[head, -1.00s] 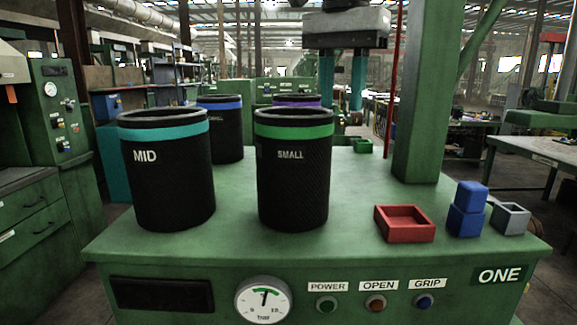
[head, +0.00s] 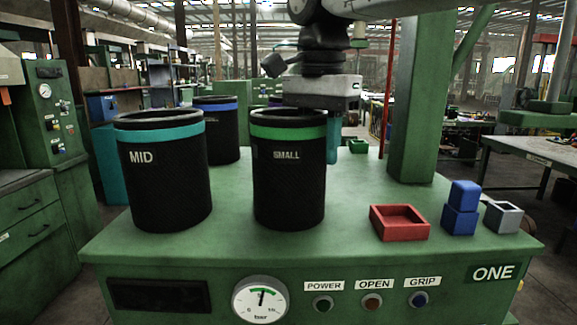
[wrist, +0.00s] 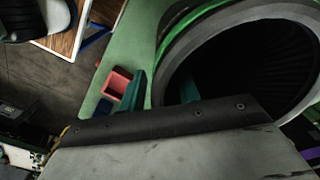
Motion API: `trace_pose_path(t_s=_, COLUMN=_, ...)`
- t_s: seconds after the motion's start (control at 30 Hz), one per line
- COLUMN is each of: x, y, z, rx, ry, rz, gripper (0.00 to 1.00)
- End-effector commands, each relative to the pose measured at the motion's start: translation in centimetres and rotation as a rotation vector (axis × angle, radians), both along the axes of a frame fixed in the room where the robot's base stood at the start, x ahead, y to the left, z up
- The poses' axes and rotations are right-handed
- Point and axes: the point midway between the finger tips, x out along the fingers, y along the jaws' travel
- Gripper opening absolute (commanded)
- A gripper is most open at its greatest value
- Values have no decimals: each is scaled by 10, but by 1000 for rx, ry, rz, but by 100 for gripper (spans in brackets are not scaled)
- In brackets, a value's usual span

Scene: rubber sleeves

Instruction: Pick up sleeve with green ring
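The black sleeve with the green ring (head: 288,185), marked SMALL, stands upright on the green bench top. Its open mouth and green ring also show in the wrist view (wrist: 172,38). My gripper (head: 318,150) is over the right side of its rim, pointing down. One teal finger is just outside the sleeve's right wall in the head view; the other is hidden there. In the wrist view my gripper (wrist: 162,92) has one finger outside the rim and one inside the mouth, apart, with the wall between them.
A teal-ringed MID sleeve (head: 165,185) stands to the left, a blue-ringed sleeve (head: 220,140) behind, and a purple-ringed one is mostly hidden. A red tray (head: 400,232), blue blocks (head: 461,220) and a grey box (head: 503,220) sit right. A green post (head: 412,120) rises behind.

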Motion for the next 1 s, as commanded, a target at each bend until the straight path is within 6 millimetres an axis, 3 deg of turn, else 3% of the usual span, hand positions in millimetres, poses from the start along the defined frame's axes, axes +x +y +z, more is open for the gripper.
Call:
trace_pose_path(t_s=0.07, x=0, y=0, z=0, rx=0, ry=0, rz=0, gripper=27)
trace_pose_path(t_s=0.17, x=0, y=0, z=0, rx=0, ry=0, rz=0, gripper=0)
trace_pose_path(t_s=1.0, x=0, y=0, z=1, rx=1, ry=-1, rz=1, gripper=0)
